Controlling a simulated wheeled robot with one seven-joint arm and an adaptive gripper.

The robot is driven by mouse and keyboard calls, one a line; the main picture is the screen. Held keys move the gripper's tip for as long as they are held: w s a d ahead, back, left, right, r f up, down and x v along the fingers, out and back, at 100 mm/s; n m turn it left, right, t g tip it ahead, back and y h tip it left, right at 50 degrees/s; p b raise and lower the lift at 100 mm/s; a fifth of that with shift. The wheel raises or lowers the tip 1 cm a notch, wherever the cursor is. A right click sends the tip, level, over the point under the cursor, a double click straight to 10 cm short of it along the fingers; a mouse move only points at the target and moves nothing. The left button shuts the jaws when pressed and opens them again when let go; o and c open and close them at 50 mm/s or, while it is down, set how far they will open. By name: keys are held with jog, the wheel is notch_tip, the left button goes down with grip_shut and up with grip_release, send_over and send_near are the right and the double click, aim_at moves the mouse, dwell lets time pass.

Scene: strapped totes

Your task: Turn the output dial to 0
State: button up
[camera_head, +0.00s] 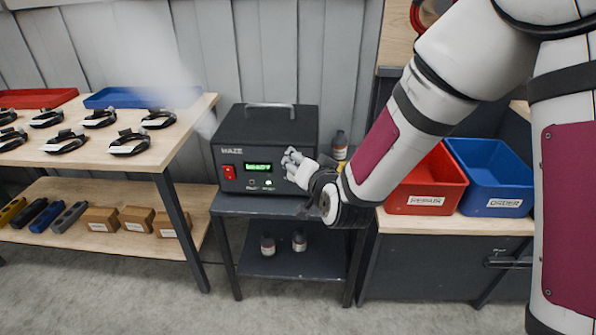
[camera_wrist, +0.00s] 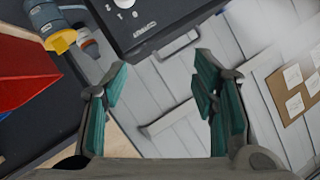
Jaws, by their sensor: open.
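The black haze machine (camera_head: 265,125) stands on a small dark stand, with "HAZE" on its front. Its green display (camera_head: 258,167) reads "READY", and a red switch (camera_head: 229,172) is at the left.
A bottle (camera_head: 340,146) stands right of the machine, near a red bin (camera_head: 427,184) and a blue bin (camera_head: 492,178). Two small bottles sit on the stand's lower shelf (camera_head: 285,266). A table (camera_head: 185,125) with strapped items is left. Whitish haze (camera_head: 145,45) hangs above it.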

notch_tip(320, 180, down, 16)
jog(key=a+m+t+h+b, duration=0.2)
jog(key=m+t+h+b, duration=0.15)
jog(key=m+b, duration=0.35)
jog(key=w+a+b, duration=0.1)
jog(key=w, duration=1.3)
jog(key=shift+a+r+t+y+b, duration=0.25)
jog(key=shift+t+y+b, duration=0.15)
jog(key=shift+t+y, duration=0.05)
jog(key=c, duration=1.2)
jog(key=shift+o, duration=0.2)
